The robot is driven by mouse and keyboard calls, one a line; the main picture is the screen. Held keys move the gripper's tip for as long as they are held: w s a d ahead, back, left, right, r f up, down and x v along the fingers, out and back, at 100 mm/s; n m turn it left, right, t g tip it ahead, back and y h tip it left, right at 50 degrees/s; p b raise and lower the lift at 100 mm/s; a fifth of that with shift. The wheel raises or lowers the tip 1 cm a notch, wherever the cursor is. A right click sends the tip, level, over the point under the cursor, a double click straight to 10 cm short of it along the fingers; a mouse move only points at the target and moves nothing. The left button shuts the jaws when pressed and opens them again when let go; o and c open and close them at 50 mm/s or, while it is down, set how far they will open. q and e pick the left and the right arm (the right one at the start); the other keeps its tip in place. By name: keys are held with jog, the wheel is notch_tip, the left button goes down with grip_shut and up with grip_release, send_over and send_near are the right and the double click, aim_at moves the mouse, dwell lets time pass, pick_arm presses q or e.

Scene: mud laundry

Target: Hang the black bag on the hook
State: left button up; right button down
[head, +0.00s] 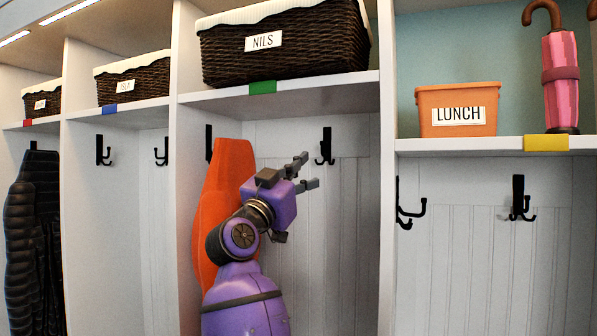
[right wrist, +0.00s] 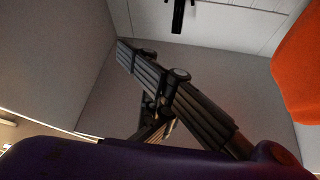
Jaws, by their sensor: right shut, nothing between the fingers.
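I see no black bag in either view. My right gripper (head: 309,172) is raised inside the middle cubby, shut and empty. Its fingers also show close up in the right wrist view (right wrist: 165,92). A black double hook (head: 326,146) is on the back panel of that cubby, just up and right of the gripper and apart from it. A dark hook-like piece shows at the top of the right wrist view (right wrist: 179,14). Another hook (head: 209,143) is on the left, above the orange garment. My left gripper is out of view.
An orange garment (head: 212,200) hangs behind my right arm. A wicker basket labelled NILS (head: 284,50) stands on the shelf above. A black puffy jacket (head: 33,240) hangs at far left. The right cubby has bare hooks (head: 520,198), with an orange LUNCH bin (head: 457,110) and pink umbrella (head: 561,80) above.

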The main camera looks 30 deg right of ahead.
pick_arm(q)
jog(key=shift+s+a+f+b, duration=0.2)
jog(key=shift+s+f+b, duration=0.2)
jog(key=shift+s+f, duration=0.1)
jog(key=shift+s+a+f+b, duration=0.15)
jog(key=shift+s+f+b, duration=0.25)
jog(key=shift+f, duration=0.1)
pick_arm(e)
jog(key=w+d, duration=0.9)
jog(key=d, duration=0.2)
jog(key=shift+w+d, duration=0.15)
jog(key=shift+w, duration=0.2)
